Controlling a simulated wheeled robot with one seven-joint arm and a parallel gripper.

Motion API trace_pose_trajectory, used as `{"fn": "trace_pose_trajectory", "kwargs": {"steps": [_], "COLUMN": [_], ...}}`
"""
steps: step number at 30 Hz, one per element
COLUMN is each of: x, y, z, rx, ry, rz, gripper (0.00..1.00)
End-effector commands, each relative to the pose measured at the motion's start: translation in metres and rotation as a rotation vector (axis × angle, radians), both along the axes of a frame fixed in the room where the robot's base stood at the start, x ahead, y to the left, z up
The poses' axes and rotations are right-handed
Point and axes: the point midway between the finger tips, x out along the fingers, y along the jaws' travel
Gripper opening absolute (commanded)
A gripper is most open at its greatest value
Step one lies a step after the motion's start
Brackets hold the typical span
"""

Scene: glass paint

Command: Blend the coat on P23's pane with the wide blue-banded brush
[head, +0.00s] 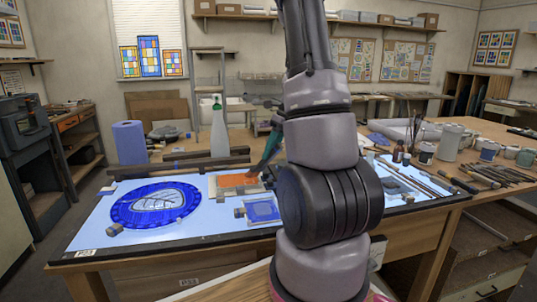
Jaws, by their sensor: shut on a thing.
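The round pane (156,204) lies flat at the left of the light table, with a dark blue patterned border and a pale leaf-like shape in its middle. A P23 label (85,253) is on the table's front left corner. My arm stands in the middle of the head view and hides most of my gripper (268,146). A teal part slants down from behind the arm, with a slim brownish end near the orange patch; this appears to be the held brush (259,168). Its blue band cannot be made out. Whether its tip touches anything cannot be told.
An orange patch (238,184) on a pale sheet and a small blue pane (262,211) lie right of the round pane. A spray bottle (218,128) and blue roll (130,142) stand behind. Jars (488,150) and several brushes crowd the right.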

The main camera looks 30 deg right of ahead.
Motion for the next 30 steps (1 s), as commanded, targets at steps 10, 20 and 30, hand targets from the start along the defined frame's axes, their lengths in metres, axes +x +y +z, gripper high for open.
{"fn": "trace_pose_trajectory", "kwargs": {"steps": [10, 20, 30], "x": [0.015, 0.047, 0.048], "y": [-0.003, -0.011, -0.011], "z": [0.007, 0.007, 0.007], "rx": [-0.001, 0.0, 0.0], "ry": [0.0, -0.001, -0.001], "rz": [0.0, 0.0, 0.0], "gripper": [0.0, 0.0, 0.0]}}
